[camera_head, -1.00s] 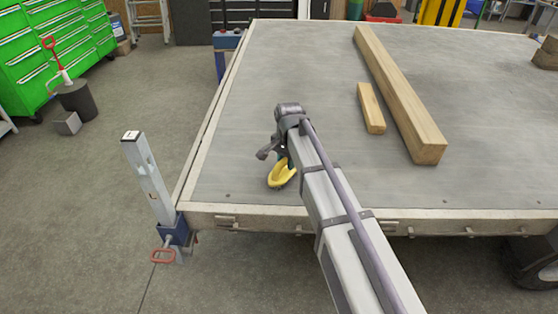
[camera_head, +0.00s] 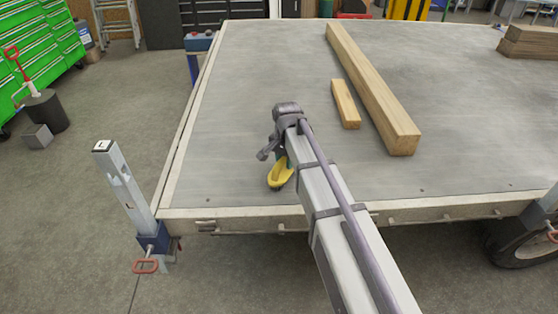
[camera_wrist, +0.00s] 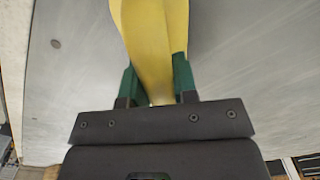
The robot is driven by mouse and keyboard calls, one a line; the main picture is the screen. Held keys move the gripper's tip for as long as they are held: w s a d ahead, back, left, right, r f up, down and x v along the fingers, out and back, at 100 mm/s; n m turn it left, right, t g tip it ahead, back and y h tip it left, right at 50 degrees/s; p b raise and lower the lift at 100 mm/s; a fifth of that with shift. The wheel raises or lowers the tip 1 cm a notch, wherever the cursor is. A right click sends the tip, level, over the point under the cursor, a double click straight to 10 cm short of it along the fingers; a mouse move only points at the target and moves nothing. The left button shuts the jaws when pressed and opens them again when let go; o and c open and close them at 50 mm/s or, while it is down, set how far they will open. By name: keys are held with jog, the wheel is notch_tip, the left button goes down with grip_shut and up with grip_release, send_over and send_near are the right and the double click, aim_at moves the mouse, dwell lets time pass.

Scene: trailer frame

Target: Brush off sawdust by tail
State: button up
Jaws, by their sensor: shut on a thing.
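A yellow brush (camera_head: 279,176) is at the near left part of the grey trailer bed (camera_head: 240,110), partly hidden behind my arm in the head view. In the wrist view the yellow handle of the brush (camera_wrist: 157,45) runs up between the green fingers. My gripper (camera_wrist: 158,82) is shut on this handle. The bristles are not visible, so I cannot tell whether they touch the bed. I cannot make out any sawdust on the bed in these views.
A long wooden beam (camera_head: 370,85) and a short block (camera_head: 346,104) lie on the bed right of my arm. More timber (camera_head: 530,42) lies at the far right. A grey post (camera_head: 125,185) stands at the near left corner. The bed's left part is clear.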

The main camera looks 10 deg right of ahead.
jog(key=shift+s+d+f, duration=0.1)
jog(key=shift+d, duration=0.8)
jog(key=shift+a, duration=1.9)
jog(key=shift+w+a, duration=0.25)
jog(key=shift+a, duration=1.7)
jog(key=shift+w+a, duration=0.2)
jog(key=shift+a, duration=1.7)
jog(key=shift+w+a, duration=0.1)
jog(key=shift+a, duration=1.75)
